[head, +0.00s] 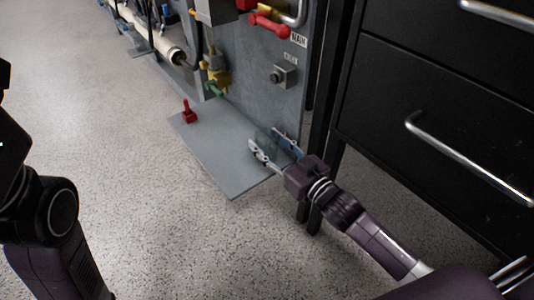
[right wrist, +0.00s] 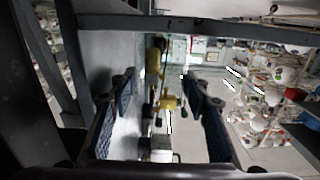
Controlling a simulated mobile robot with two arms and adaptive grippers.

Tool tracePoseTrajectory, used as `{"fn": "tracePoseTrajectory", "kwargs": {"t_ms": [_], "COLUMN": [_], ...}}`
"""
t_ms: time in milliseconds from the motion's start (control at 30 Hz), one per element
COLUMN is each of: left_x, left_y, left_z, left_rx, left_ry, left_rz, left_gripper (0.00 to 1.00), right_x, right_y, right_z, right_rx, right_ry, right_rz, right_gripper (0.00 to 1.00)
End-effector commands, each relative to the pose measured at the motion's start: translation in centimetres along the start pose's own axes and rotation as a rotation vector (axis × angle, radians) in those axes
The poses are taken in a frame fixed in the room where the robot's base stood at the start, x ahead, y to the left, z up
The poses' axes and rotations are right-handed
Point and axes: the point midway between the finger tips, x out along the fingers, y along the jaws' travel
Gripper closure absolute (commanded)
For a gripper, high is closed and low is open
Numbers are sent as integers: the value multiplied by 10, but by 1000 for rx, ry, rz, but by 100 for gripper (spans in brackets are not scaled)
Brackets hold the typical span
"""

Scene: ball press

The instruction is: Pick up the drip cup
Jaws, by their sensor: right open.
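The drip cup (head: 267,136) seems to be a clear, faint shape on the grey metal plate, close to the upright panel. Its outline is hard to make out. My right gripper (head: 267,143) is open low over the plate, with one finger on each side of this faint shape; I cannot tell if they touch it. In the right wrist view my two fingers (right wrist: 157,118) stand apart with dark blue pads, and no clear cup outline shows between them. My left arm shows at the left edge of the head view, but its gripper is not clearly visible.
A grey plate (head: 215,152) carries a red valve handle (head: 188,112) at its left. The grey panel (head: 262,60) holds brass fittings (head: 215,74), a red lever (head: 268,24) and a small box (head: 285,75). A black drawer cabinet (head: 440,100) stands right. Speckled floor is clear at left.

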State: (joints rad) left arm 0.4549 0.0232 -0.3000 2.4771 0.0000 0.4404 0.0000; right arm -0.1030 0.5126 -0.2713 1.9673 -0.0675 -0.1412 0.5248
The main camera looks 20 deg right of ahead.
Motion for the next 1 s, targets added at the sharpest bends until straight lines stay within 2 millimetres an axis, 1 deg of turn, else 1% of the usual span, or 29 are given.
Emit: {"fn": "tracePoseTrajectory", "kwargs": {"t_ms": [100,300,567,833,1000], "left_x": [1,2,2,2,7], "left_y": [1,1,1,1,0], "left_z": [-2,-2,-2,-2,-1], "left_rx": [1,1,1,0,-1], "left_ry": [7,7,7,7,9], "left_rz": [3,3,3,2,0], "left_gripper": [60,60,60,60,60], "right_x": [4,4,4,4,4], "right_y": [0,0,0,0,-1], "right_z": [0,0,0,-1,-5], "right_rx": [0,0,0,0,1], "right_ry": [0,-2,-1,-1,-1], "right_rz": [0,0,0,0,0], "right_gripper": [56,56,85,86,86]}}
